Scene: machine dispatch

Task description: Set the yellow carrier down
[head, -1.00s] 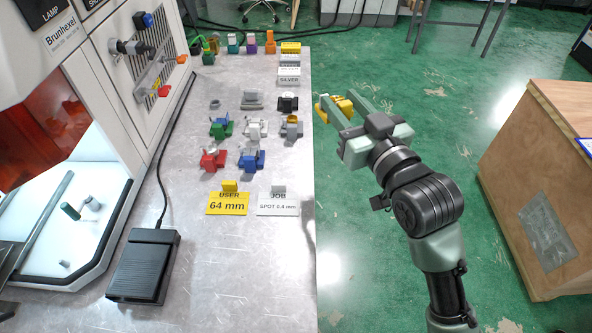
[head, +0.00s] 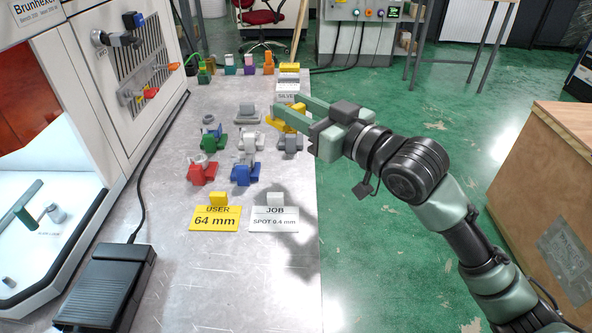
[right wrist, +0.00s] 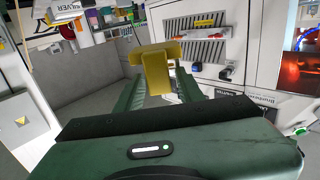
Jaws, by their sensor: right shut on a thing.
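The yellow carrier (head: 287,118) is between the fingers of my right gripper (head: 292,112), over the right edge of the metal table (head: 255,285). The right gripper is shut on it. In the right wrist view the yellow carrier (right wrist: 157,76) shows between the two green fingers, with a wide flat top. The carrier and fingers cover part of the table behind them, and I cannot tell its height above the table. A shadow of the arm falls on the table to the right of the blue carrier. My left gripper is not in view.
Green (head: 214,139), red (head: 201,171), blue (head: 245,173) and white (head: 247,143) carriers stand close by, with a grey one (head: 290,142) just in front. USER (head: 215,219) and JOB (head: 274,219) plates lie nearer. A black pedal (head: 106,287) is at the left. The table's front is clear.

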